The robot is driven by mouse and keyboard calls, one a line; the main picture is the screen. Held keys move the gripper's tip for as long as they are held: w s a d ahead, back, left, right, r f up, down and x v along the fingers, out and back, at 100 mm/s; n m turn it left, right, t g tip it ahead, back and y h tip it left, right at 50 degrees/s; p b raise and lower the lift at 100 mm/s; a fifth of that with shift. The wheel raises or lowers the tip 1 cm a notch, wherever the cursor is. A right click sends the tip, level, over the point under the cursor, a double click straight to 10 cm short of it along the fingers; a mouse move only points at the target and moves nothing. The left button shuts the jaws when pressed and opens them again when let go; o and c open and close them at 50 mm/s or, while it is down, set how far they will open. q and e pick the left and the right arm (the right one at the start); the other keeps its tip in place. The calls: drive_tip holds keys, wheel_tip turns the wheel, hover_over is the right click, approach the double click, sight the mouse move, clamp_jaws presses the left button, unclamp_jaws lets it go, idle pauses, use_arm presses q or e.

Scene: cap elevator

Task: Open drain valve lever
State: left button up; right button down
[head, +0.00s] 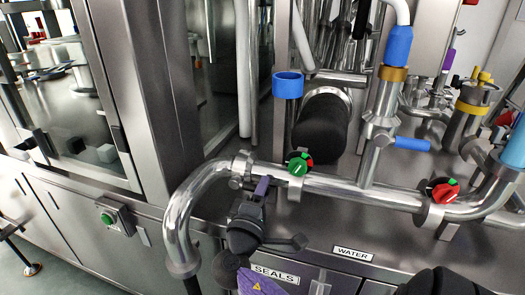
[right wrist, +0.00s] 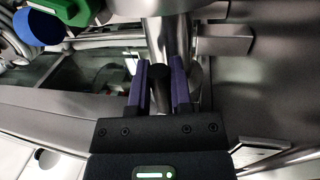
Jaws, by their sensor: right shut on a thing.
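The green knob shows at the upper left of the wrist view (right wrist: 68,12). My left gripper is not in view.
The bent steel pipe (head: 340,188) runs across the machine front. A red-and-black valve knob (head: 443,191) is at right. A blue ring (head: 288,85) and black cylinder (head: 320,122) stand behind. "SEALS" (head: 275,273) and "WATER" (head: 353,254) labels are below. A green button (head: 107,218) is at left.

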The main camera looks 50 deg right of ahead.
idle(0.3)
drive_tip(key=c, duration=0.6)
unclamp_jaws()
drive_tip(key=shift+o, duration=0.2)
drive_tip(key=p+v, duration=0.1)
drive_tip(key=v, duration=0.9)
